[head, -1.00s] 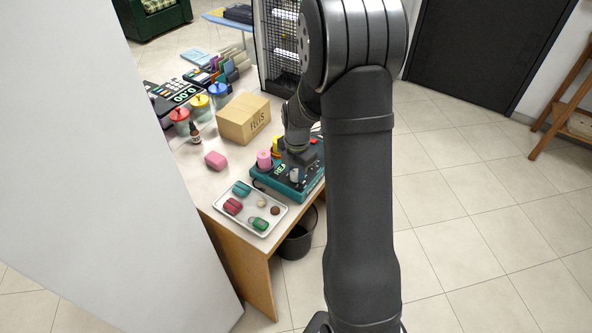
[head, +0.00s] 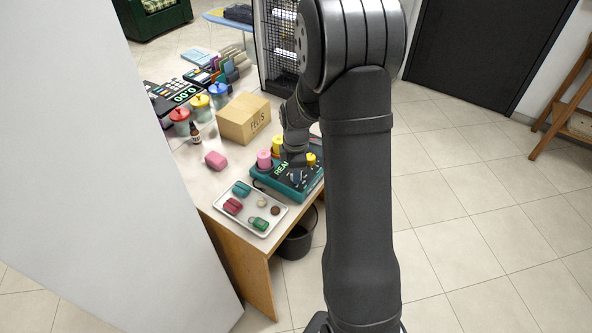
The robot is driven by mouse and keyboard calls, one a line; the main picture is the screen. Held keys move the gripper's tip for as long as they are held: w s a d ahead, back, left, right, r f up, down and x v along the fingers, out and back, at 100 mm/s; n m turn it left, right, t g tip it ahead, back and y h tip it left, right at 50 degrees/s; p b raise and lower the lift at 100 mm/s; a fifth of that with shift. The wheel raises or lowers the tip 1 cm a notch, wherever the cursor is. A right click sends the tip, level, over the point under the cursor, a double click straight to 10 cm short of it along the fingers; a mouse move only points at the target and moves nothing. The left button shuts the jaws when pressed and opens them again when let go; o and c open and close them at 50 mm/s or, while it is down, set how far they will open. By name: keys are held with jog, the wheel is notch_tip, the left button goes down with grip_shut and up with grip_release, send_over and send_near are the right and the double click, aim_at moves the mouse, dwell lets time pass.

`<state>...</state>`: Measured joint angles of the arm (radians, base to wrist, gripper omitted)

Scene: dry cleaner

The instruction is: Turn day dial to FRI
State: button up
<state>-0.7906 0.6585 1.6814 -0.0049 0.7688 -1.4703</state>
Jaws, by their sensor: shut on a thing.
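A teal box with a dark top (head: 268,178) stands near the front right corner of the counter. It has a lit display (head: 281,169) whose letters I see only in part. A pink knob (head: 264,158), a yellow knob (head: 278,145) and a second yellow knob (head: 311,159) stand on it. My gripper (head: 297,174) reaches down onto the top of the box, between the pink knob and the right yellow knob. It is shut on a dial there, which the fingers mostly hide. The day marks are too small to read.
A white tray (head: 262,233) with several small coloured items lies in front of the box.

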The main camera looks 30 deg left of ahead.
jog(key=m, duration=0.4)
jog(key=shift+m, duration=0.3)
jog(key=m, duration=0.3)
jog(key=shift+m, duration=0.4)
jog(key=m, duration=0.7)
jog(key=shift+a, duration=0.1)
jog(key=m, duration=0.6)
jog(key=shift+w+m+h, duration=0.1)
jog(key=shift+m+h, duration=0.2)
jog(key=m, duration=0.5)
jog(key=shift+m, duration=0.4)
jog(key=o, duration=1)
